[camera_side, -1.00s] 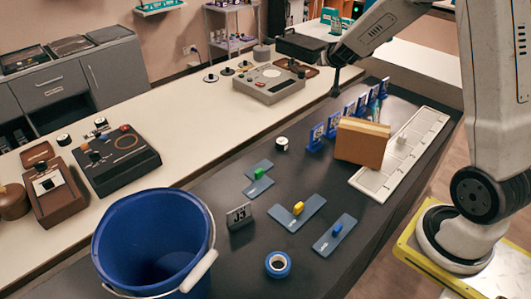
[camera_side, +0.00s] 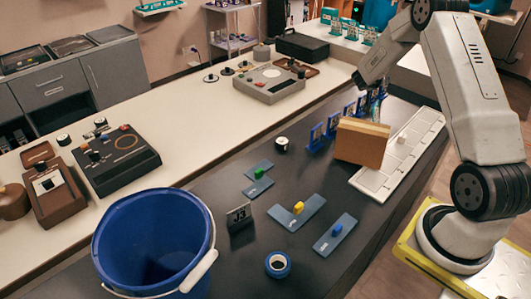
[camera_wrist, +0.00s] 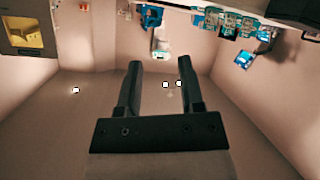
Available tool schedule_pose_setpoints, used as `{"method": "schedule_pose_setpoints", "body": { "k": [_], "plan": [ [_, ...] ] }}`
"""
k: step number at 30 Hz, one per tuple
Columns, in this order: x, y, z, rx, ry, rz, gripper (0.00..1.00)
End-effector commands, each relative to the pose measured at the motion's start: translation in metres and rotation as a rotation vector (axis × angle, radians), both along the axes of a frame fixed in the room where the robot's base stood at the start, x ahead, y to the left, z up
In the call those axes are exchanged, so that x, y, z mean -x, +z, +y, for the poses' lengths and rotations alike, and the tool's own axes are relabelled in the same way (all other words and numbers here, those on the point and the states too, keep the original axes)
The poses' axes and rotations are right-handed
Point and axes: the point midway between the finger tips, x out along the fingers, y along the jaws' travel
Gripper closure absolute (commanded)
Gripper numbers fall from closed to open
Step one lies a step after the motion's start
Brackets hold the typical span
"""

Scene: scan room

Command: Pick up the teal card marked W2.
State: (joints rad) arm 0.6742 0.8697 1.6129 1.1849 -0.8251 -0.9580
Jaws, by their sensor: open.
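My gripper (camera_wrist: 160,65) is open and empty in the wrist view, its two dark fingers apart. In the side view the end of my arm is over the far end of the dark table, by the row of cards, and its fingers are hard to make out. Several cards in blue stands (camera_side: 316,138) line the table behind the cardboard box. Teal cards stand on the back counter (camera_side: 370,36). Teal and blue cards also show along the top of the wrist view (camera_wrist: 215,20). No W2 marking is readable, so I cannot tell which card it is.
A cardboard box (camera_side: 361,143) stands beside a long white tray (camera_side: 372,185), partly screening the card row. Blue-grey plates with coloured blocks (camera_side: 297,212), a tape roll (camera_side: 278,265), a J3 sign (camera_side: 239,217) and a blue bucket (camera_side: 150,199) are nearer.

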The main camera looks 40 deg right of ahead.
Motion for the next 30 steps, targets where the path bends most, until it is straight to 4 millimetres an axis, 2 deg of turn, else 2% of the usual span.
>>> {"method": "schedule_pose_setpoints", "body": {
  "k": [1,6,19,30],
  "plan": [
    [0.000,-0.010,0.000,-0.003,0.000,0.003,0.51],
    [0.000,-0.031,0.000,-0.002,0.001,0.001,0.51],
    [0.000,-0.042,0.000,-0.001,0.002,-0.001,0.51],
    [-0.001,-0.071,0.000,-0.002,0.003,0.000,0.51]
  ]
}}
